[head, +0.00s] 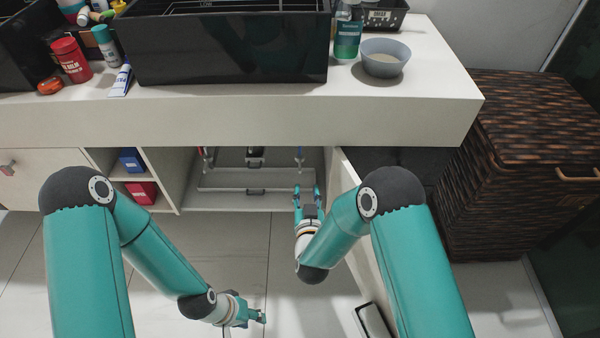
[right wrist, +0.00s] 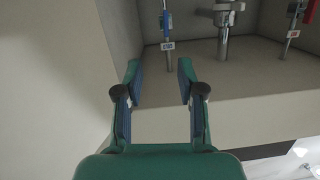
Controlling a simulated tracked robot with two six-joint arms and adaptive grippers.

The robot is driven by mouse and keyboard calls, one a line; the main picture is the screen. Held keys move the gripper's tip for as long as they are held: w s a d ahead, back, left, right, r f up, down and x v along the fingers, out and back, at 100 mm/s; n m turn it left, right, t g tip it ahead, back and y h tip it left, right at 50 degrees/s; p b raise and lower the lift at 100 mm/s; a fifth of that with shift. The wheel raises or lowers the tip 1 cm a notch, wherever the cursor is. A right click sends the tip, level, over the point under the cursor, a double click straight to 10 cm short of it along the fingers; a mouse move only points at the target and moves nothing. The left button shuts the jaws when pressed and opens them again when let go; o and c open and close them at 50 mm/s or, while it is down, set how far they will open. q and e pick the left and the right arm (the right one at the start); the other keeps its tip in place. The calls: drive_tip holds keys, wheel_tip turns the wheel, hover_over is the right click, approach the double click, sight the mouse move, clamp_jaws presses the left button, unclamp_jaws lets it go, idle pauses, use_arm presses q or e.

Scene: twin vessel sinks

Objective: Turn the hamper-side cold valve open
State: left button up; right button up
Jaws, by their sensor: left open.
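The cold valve with a blue handle (right wrist: 167,22) and a blue-and-white tag shows in the right wrist view, beyond and between the fingertips. In the head view it (head: 299,154) stands at the right side of the open cabinet under the counter. My right gripper (head: 307,190) is open and empty at the cabinet opening, just in front of the blue valve. Its two fingers (right wrist: 159,72) are well apart in the wrist view, with a gap to the valve. My left gripper (head: 260,317) is open and empty low over the floor, away from the cabinet.
A red-handled valve (right wrist: 294,18) stands at the right in the wrist view, with a grey drain pipe (right wrist: 224,30) between. An open cabinet door (head: 352,225) stands close right of my right gripper. The wicker hamper (head: 520,150) is farther right. Floor before the cabinet is mostly clear.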

wheel_tip(320, 180, down, 2)
drive_tip(key=a+t+b, duration=0.1)
drive_tip(key=b, duration=0.2)
drive_tip(key=t+b, duration=0.1)
drive_tip(key=b, duration=0.4)
approach(300, 148)
drive_tip(key=shift+h, duration=0.3)
drive_tip(key=w, duration=0.8)
drive_tip(key=shift+w+a, duration=0.15)
drive_tip(key=shift+w, duration=0.25)
use_arm(q)
wheel_tip(300, 148, down, 10)
drive_tip(key=shift+r, duration=0.1)
use_arm(e)
clamp_jaws()
